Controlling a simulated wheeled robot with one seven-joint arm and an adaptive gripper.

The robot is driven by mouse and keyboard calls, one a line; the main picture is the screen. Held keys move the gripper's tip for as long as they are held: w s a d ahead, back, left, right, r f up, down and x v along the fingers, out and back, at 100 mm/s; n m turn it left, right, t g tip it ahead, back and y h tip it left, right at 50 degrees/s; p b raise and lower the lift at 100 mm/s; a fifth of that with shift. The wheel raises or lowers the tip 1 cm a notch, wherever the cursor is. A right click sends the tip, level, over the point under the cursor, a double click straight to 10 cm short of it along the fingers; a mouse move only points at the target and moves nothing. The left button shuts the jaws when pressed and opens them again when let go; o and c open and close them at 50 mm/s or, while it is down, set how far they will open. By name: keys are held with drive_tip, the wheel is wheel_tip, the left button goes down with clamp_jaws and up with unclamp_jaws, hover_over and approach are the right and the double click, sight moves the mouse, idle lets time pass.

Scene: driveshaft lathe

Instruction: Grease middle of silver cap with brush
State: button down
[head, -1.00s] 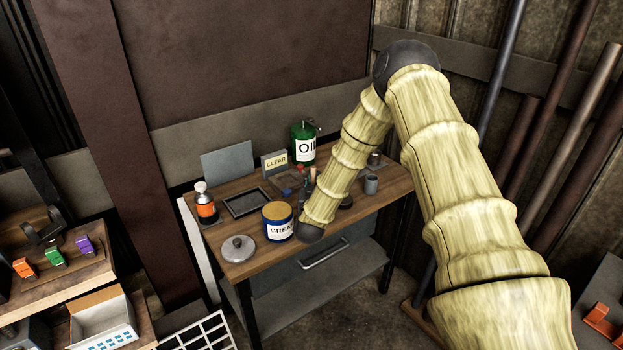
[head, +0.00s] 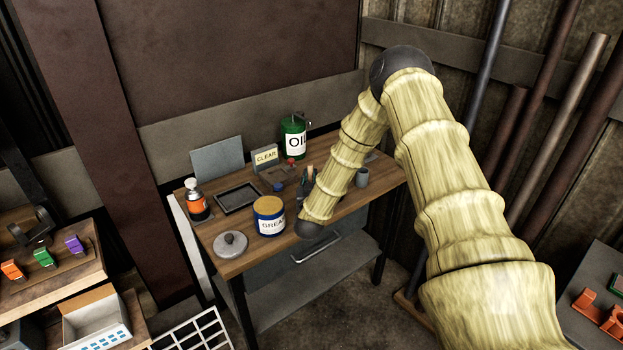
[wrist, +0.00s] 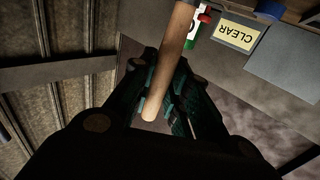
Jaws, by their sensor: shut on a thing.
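My gripper (wrist: 166,88) is shut on the wooden handle of the brush (wrist: 176,48) in the wrist view; the bristle end is out of that frame. In the head view my arm hides most of my gripper, and a bit of wooden handle (head: 310,171) shows above the table, left of the arm. A grey metal round lid with a dark knob (head: 230,243) lies at the table's front left corner; I cannot tell whether it is the silver cap. A blue grease can (head: 270,221) with a yellowish top stands right of it.
A wall stands behind, with pipes (head: 570,130) at right.

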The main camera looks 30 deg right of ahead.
wheel_tip(320, 180, up, 8)
drive_tip(key=a+p, duration=0.2)
drive_tip(key=shift+s+a+p, duration=0.15)
drive_tip(key=shift+a+p, duration=0.15)
drive_tip(key=shift+p, duration=0.1)
drive_tip(key=shift+f, duration=0.1)
idle(0.9)
